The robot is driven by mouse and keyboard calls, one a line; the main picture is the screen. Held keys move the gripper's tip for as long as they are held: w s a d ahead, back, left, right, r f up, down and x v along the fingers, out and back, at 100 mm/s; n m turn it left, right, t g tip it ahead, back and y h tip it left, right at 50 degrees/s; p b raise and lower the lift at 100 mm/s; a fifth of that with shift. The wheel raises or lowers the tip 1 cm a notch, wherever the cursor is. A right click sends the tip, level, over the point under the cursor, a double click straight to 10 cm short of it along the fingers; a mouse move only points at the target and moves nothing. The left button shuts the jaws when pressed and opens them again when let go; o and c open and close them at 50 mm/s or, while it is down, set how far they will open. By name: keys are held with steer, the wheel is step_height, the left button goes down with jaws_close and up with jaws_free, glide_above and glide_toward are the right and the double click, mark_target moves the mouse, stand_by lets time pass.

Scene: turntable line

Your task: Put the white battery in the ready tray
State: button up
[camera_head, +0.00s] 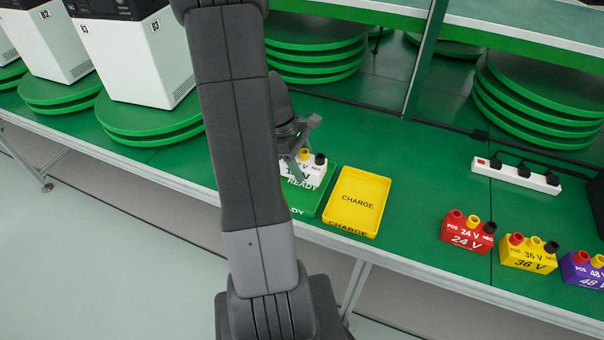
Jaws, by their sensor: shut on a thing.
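The white battery (290,177) has a yellow and a black terminal on top, and part of it is hidden behind my arm. It is over or in the green ready tray (325,194); I cannot tell whether it touches the tray floor. My gripper (304,158) is shut on the battery from above. My arm hides the left part of the ready tray.
The yellow charge tray (345,215) is empty, right of the ready tray. Red (467,236), yellow (527,257) and purple (578,271) batteries stand farther right. A white power strip (515,177) lies behind them. Green turntables (150,125) carry white boxes at left.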

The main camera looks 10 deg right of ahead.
steer(key=shift+f, duration=2.3)
steer(key=shift+f+b, duration=0.2)
steer(key=shift+b, duration=0.1)
steer(key=o, duration=1.5)
steer(key=shift+c, duration=0.2)
steer(key=p+v, duration=0.1)
steer(key=v, duration=1.1)
steer(key=shift+r, duration=0.25)
